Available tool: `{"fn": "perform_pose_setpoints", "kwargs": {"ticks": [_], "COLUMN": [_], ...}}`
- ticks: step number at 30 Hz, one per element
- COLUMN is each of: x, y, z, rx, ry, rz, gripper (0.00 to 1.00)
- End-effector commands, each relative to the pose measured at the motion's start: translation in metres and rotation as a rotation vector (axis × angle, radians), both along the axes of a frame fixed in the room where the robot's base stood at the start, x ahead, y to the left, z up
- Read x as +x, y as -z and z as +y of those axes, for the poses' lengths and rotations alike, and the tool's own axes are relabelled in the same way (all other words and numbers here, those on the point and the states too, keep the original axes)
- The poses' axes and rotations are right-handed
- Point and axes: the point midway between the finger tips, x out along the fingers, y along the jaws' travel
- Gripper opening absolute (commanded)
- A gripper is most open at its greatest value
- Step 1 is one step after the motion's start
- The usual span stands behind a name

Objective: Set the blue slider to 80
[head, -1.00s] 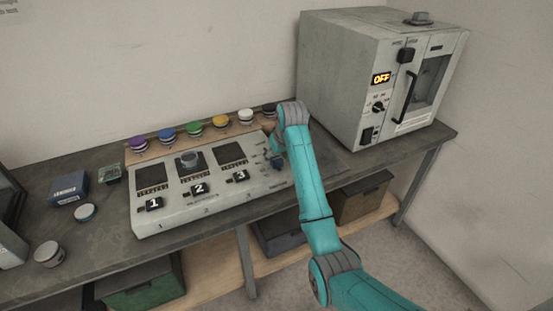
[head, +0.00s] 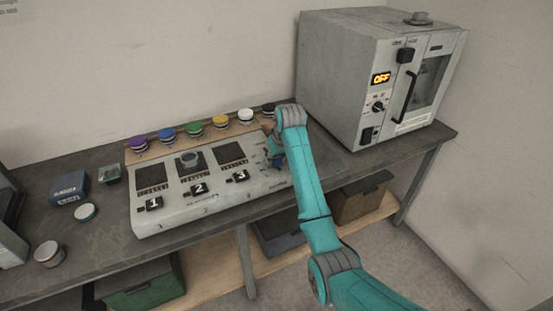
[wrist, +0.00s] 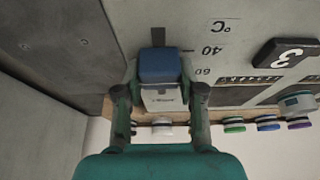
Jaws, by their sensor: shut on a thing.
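The blue slider (wrist: 160,66) is a blue block in the wrist view, with a pale labelled part just below it. It sits on a dark slot (wrist: 158,38) in the grey panel. A scale with °C, 40 and 60 (wrist: 203,71) runs beside it; the blue block is about level with 60, and any 80 mark is not visible. My gripper (wrist: 160,96) is shut on the slider, a finger on each side. In the head view my gripper (head: 275,150) is at the panel's right end, and my arm partly hides the slider.
The grey panel (head: 215,210) has three numbered bays, with a grey cup (head: 189,159) in the middle one. Several coloured-lid jars stand behind it, such as the yellow one (head: 220,122). An oven (head: 345,80) reading OFF stands right of my arm.

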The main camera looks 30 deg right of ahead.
Motion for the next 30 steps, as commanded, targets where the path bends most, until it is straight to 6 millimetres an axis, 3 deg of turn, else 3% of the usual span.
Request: {"fn": "perform_pose_setpoints", "kwargs": {"ticks": [15,29,30], "x": [0.072,0.080,0.080], "y": [0.000,0.000,0.000], "z": [-0.009,-0.010,-0.010], "rx": [0.000,-0.001,-0.001], "ry": [0.000,0.000,0.000], "rz": [0.002,-0.004,-0.004], "gripper": [0.00,0.00,0.49]}}
